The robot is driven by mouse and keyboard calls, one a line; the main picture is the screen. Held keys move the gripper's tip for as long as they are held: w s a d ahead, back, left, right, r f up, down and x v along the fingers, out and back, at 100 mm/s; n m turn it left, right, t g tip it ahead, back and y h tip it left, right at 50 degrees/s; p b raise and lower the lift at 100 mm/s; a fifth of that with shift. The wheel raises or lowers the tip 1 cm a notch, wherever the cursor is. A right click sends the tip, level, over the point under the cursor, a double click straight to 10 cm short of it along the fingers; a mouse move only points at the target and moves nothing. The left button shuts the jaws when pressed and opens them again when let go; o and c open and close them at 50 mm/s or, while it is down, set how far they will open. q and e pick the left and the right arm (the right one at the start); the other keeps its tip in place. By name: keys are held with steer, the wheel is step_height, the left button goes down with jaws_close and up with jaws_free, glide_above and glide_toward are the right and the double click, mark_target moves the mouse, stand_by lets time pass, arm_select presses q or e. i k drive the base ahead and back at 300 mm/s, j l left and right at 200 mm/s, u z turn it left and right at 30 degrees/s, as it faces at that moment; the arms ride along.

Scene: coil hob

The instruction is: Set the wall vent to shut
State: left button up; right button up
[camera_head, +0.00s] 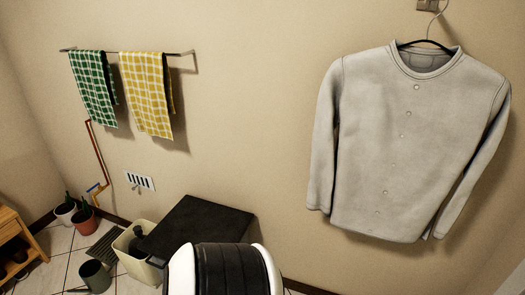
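The wall vent (139,181) is a small white plate low on the beige wall, left of centre. It has several upright slots that look dark. A small knob or lever (137,189) seems to show at its lower edge, too small to read its setting. Neither my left gripper nor my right gripper is in view, so nothing is seen touching the vent.
A dark flat-topped block (205,219) and a cream bin (132,246) stand below and right of the vent. A red pipe (97,150) runs to its left. Green (93,88) and yellow (146,93) checked towels hang above. A grey shirt (410,140) hangs at right.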

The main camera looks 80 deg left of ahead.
mark_target(133, 189)
steer(key=u, duration=3.5)
steer(key=i+j+z, duration=0.15)
steer(key=z, duration=0.35)
steer(key=i+j+z, duration=0.1)
steer(key=z, duration=0.35)
steer(key=k+j, duration=0.05)
steer(key=j, duration=0.05)
